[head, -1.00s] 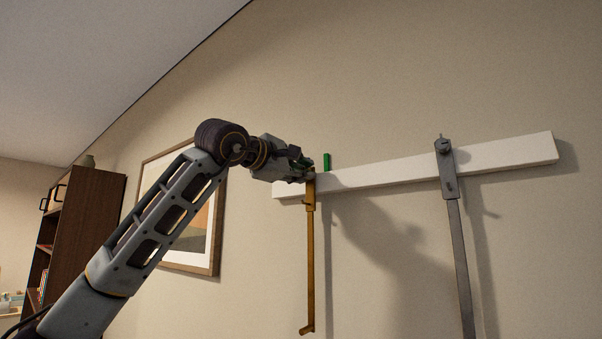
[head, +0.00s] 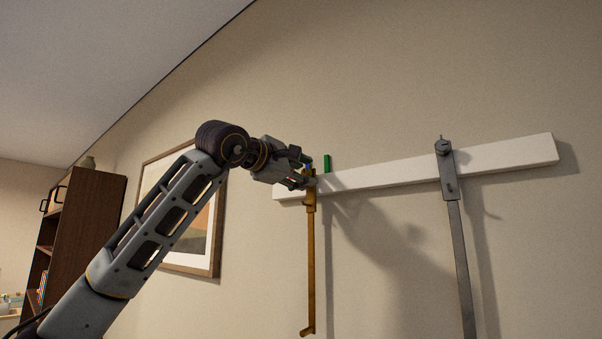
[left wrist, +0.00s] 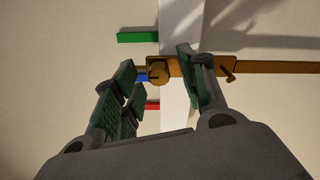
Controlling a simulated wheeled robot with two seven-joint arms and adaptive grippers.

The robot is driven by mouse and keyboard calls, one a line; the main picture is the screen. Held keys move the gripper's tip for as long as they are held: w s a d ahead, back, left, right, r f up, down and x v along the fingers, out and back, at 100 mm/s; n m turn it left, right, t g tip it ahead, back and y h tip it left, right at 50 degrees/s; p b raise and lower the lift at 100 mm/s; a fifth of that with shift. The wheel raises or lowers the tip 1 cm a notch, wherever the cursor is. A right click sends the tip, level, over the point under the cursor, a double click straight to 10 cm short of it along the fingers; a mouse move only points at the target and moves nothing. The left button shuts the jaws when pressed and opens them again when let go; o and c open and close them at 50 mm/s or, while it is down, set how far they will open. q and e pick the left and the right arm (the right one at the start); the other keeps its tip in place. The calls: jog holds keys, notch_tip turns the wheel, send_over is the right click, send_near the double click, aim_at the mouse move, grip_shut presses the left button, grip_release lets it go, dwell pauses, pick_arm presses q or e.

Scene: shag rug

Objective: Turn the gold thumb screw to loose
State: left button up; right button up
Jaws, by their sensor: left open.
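The gold thumb screw (left wrist: 158,74) is a round knob on a gold bracket (left wrist: 218,67), which is fixed across a white rail (left wrist: 174,112). In the head view the bracket's long gold bar (head: 310,260) hangs down from the left end of the rail (head: 390,177). My left gripper (left wrist: 156,62) is open, with its fingers on either side of the knob in the left wrist view; I cannot tell whether they touch it. In the head view my left gripper (head: 307,172) is at the bracket's top and hides the knob. My right gripper is in neither view.
A green marker (left wrist: 137,37), a blue marker (left wrist: 142,76) and a red marker (left wrist: 152,105) lie around the knob. A grey bracket (head: 446,170) with a hanging bar is on the rail further right. A framed picture (head: 207,240) and a bookcase (head: 85,220) are at left.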

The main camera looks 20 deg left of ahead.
pick_arm(q)
jog(key=shift+s, duration=0.1)
jog(key=v, duration=1.1)
jog(key=shift+s+a, duration=0.15)
jog(key=shift+s, duration=0.25)
dwell(0.5)
